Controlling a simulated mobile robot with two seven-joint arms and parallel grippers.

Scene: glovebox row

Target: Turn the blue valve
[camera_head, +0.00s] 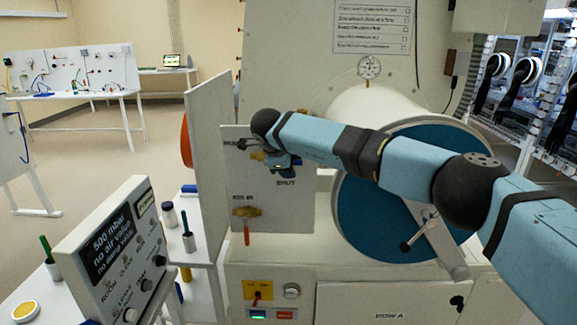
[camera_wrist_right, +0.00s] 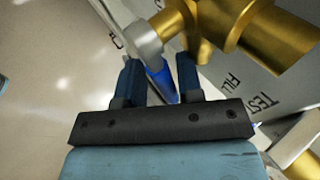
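The blue valve's lever (camera_wrist_right: 163,84) shows in the right wrist view, joined by a grey metal arm to a brass valve body (camera_wrist_right: 205,25). My right gripper (camera_wrist_right: 159,66) has its two dark blue fingers on either side of the lever, with a gap visible at the left finger. It looks open around the lever, not closed on it. In the head view my right gripper (camera_head: 283,162) is at the upper part of the valve panel (camera_head: 270,215), above the word SHUT. My arm and gripper hide most of the valve there. My left gripper is in neither view.
A second brass valve with an orange lever (camera_head: 247,236) hangs below on the same panel. A large round blue door (camera_head: 375,222) with a handle bar is right of the panel. A tilted display box (camera_head: 120,250) and a side shelf stand at the left.

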